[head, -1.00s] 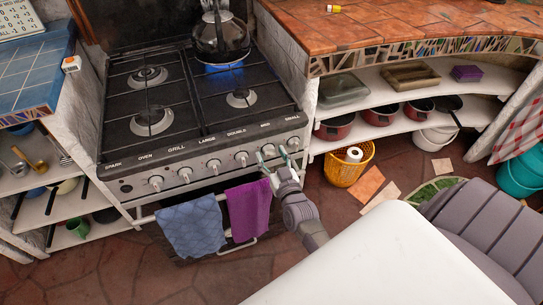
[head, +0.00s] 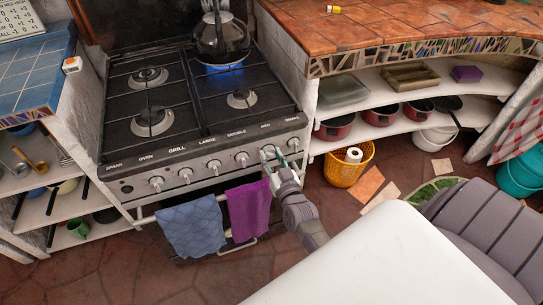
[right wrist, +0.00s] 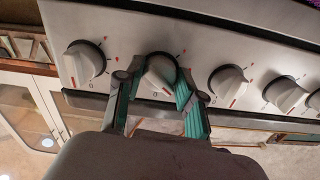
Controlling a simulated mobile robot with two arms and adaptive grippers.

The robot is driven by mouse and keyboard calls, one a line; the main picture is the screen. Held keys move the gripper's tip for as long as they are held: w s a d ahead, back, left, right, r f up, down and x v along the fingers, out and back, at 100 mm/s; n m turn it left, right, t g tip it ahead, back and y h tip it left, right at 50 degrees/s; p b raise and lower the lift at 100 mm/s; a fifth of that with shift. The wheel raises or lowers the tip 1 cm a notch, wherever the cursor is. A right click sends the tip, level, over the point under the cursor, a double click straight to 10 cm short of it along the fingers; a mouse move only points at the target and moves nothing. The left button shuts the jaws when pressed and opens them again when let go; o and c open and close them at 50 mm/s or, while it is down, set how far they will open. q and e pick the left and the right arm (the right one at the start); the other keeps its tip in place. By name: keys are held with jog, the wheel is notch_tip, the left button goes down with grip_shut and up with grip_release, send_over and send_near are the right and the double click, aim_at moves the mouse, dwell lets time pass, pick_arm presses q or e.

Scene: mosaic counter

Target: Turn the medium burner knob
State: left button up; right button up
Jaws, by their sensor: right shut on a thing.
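The medium burner knob (right wrist: 160,73) is a white knob under the "MED" label on the stove's front panel (head: 205,157). My right gripper (head: 273,154) is at this knob in the head view and covers most of it. In the right wrist view, its two green-padded fingers (right wrist: 156,92) sit on either side of the knob, shut on it. The small burner knob (head: 293,144) is just right of the gripper in the head view. My left gripper is not in view.
A kettle (head: 222,40) stands on the back right burner over a blue flame. Blue (head: 191,226) and purple (head: 248,209) towels hang on the oven rail below the knobs. A yellow basket (head: 347,167) stands on the floor to the right.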

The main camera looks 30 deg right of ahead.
jog(key=m, duration=1)
jog(key=shift+p, duration=0.4)
jog(key=shift+a+m, duration=0.1)
jog(key=shift+m, duration=0.2)
jog(key=o, duration=1.1)
jog(key=shift+o, duration=0.2)
jog(key=v, duration=1.2)
